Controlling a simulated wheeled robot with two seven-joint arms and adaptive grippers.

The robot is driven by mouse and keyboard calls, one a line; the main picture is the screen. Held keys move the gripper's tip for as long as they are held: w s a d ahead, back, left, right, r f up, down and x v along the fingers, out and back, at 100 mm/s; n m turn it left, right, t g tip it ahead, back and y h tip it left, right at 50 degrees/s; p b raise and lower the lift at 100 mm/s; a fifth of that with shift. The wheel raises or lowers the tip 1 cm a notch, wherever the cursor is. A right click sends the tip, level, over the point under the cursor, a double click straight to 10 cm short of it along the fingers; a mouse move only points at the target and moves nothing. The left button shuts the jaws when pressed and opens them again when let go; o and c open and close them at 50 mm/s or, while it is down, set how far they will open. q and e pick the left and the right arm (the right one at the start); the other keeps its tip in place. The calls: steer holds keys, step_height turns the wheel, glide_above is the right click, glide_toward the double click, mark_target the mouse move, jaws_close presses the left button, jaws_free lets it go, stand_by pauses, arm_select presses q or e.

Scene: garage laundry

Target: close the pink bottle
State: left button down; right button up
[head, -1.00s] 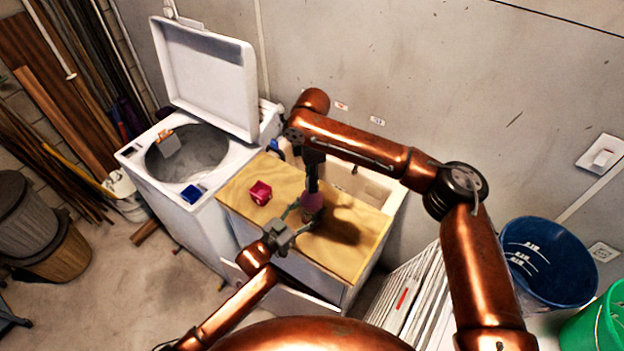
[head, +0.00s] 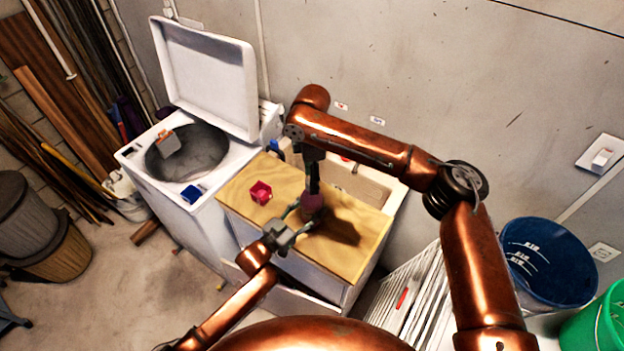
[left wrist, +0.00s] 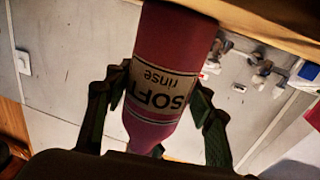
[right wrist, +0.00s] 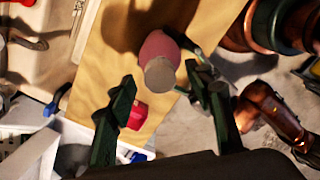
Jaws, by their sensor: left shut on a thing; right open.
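The pink bottle (head: 312,203) stands on the wooden board over the cabinet. In the left wrist view its label reads "SOFT rinse" (left wrist: 158,88), upside down in the picture. My left gripper (head: 292,226) is shut around the bottle, with its fingers on both sides (left wrist: 155,112). My right gripper (head: 313,184) is directly above the bottle and points down. In the right wrist view its open fingers (right wrist: 163,92) lie on either side of the bottle's round greyish top (right wrist: 160,74). I cannot tell whether that top is a seated cap.
A crimson box-like container (head: 260,192) stands on the wooden board (head: 345,262), left of the bottle. The open washing machine (head: 140,160) is to the left, with a blue item (head: 192,194) on its edge. A sink (head: 362,186) lies behind the board. Buckets (head: 548,262) are at the right.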

step_height(320, 180, up, 11)
stand_by(0.3)
arm_select(q)
steer(key=c, duration=0.8)
jaws_free()
steer(key=v, duration=1.2)
